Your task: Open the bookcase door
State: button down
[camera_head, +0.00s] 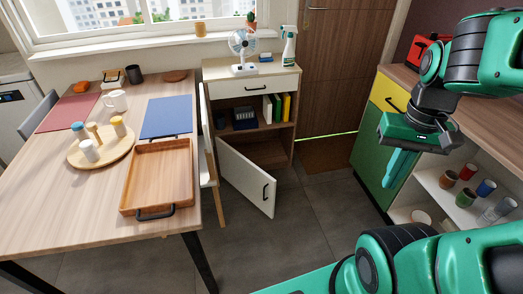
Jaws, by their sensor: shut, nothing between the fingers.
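The bookcase (250,83) is a low white and wood unit at the back centre. It has a top drawer with a black handle, an open shelf, and a lower white door (240,172). The door stands swung outward, apparently hinged at its left side, and part of the lower compartment's inside shows. A black vertical handle (265,192) is near its free edge. My gripper (389,182) is at the right, fingers pointing down, shut and empty. It is well right of the door, apart from it, in front of the green cabinet front.
A table (60,228) at left holds a wooden tray (128,186), a round board with shakers, and mats. A chair (208,150) stands between table and bookcase. A fan (243,50) and spray bottle (289,45) top the bookcase. Floor before the door is clear.

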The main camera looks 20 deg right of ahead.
aim_at(259, 187)
jog(key=z, duration=0.45)
jog(key=i, duration=1.1)
jog(key=u, duration=0.3)
